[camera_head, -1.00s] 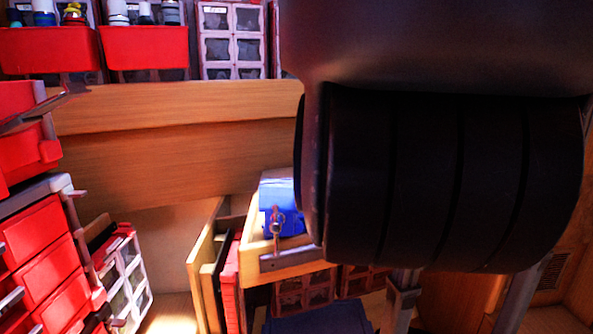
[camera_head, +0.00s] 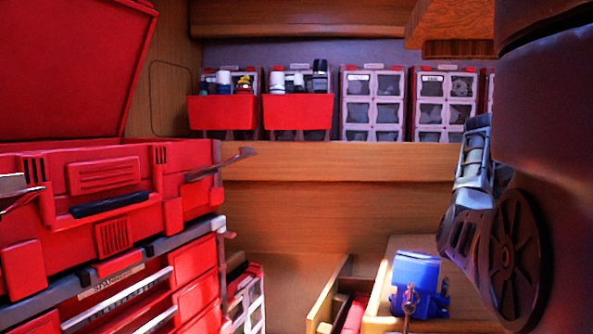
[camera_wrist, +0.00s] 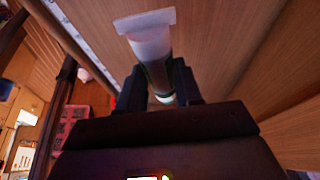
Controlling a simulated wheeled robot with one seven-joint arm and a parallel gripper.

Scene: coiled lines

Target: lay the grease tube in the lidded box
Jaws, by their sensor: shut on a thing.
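In the wrist view, my gripper (camera_wrist: 158,90) is shut on the grease tube (camera_wrist: 152,48), a pale tube with a flat, wide white end pointing away from the jaws. The tube's lower part is between the fingers and partly hidden. In the head view, a red box (camera_head: 120,185) with its large lid (camera_head: 70,65) raised stands at the left on red drawers; it appears to be the lidded box. Its inside is hidden behind its front wall. My arm is at the right of the head view, well apart from the box; the tube cannot be made out there.
A blue device (camera_head: 415,285) with a metal handle stands on a wooden surface at the lower right. Red bins (camera_head: 222,112) with bottles and clear drawer cabinets (camera_head: 372,105) line the back shelf. A metal latch (camera_head: 220,163) sticks out from the box's right side. The middle space looks open.

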